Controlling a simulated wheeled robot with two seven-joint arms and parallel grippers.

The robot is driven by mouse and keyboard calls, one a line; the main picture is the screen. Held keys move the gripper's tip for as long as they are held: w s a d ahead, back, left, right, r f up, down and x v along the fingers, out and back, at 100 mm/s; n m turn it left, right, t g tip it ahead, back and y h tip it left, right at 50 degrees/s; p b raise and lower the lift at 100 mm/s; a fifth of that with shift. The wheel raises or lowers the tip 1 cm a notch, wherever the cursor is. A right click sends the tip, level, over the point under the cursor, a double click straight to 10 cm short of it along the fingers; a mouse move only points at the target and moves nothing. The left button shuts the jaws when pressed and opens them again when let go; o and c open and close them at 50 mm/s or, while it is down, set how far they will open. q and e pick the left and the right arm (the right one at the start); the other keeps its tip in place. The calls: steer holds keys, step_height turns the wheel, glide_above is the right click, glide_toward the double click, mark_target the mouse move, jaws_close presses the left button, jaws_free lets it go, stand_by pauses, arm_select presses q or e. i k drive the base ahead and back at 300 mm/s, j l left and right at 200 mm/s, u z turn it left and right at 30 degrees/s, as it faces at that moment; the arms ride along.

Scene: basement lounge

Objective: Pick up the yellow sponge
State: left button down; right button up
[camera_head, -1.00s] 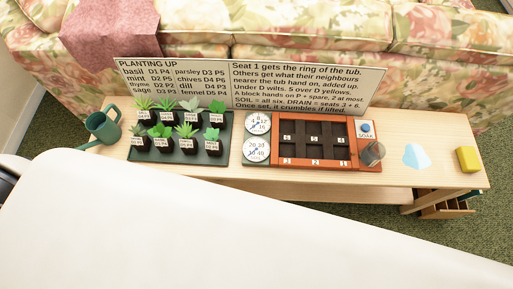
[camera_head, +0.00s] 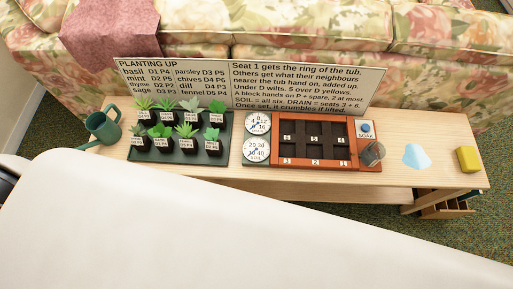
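The yellow sponge (camera_head: 467,159) is a small yellow block at the right end of the wooden bench (camera_head: 440,132). It rests on the bench top near the right edge, with nothing touching it. Neither of my grippers is in view.
A light blue, cloth-like thing (camera_head: 416,156) lies left of the sponge. A text board and floral sofa stand behind.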

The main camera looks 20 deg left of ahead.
mark_target(467, 156)
steer(key=z, duration=1.5)
